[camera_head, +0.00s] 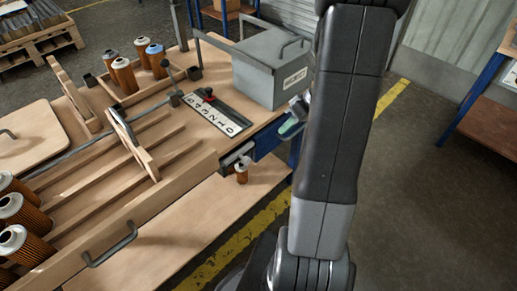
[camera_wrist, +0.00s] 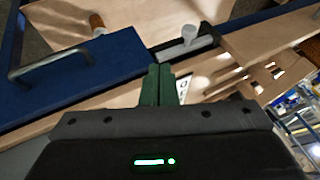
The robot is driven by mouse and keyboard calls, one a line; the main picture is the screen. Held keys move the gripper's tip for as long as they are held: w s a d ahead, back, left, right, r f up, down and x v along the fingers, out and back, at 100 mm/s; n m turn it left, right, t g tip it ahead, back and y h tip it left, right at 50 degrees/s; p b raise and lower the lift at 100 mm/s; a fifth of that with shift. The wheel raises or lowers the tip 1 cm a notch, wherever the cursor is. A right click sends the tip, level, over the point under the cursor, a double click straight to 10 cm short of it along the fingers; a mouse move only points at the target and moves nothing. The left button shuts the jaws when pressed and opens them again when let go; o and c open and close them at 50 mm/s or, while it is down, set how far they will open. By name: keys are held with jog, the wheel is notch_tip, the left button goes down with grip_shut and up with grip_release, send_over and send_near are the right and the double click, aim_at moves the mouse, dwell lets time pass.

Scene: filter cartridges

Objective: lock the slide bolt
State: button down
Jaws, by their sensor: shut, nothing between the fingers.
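My gripper (camera_wrist: 158,70) shows in the wrist view with its two green fingers together and nothing between them. In the head view my gripper (camera_head: 291,127) is partly hidden behind my arm, by the bench's right end. A pale grey knob on a dark rail, which looks like the slide bolt (camera_wrist: 188,34), lies just beyond and right of the fingertips in the wrist view, apart from them. A blue panel (camera_wrist: 75,75) with a grey handle is left of it. In the head view the blue panel (camera_head: 267,141) is partly hidden; whether the bolt is locked cannot be told.
A small orange cartridge (camera_head: 242,170) stands on the lower board near the blue panel. A grey box (camera_head: 270,72) with a handle and a numbered strip (camera_head: 215,113) are on the bench. More cartridges (camera_head: 22,212) stand at left.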

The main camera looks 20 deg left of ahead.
aim_at(247, 161)
jog(key=s+a+f, duration=0.5)
jog(key=a+f, duration=0.2)
jog(key=f, duration=0.2)
jog(key=shift+s, duration=0.3)
jog(key=shift+a, duration=0.1)
jog(key=s+b, duration=0.1)
jog(key=s+a, duration=0.1)
jog(key=s+b, duration=0.1)
jog(key=s, duration=0.1)
jog(key=shift+a+b, duration=0.3)
jog(key=shift+a, duration=0.1)
jog(key=shift+s, duration=0.2)
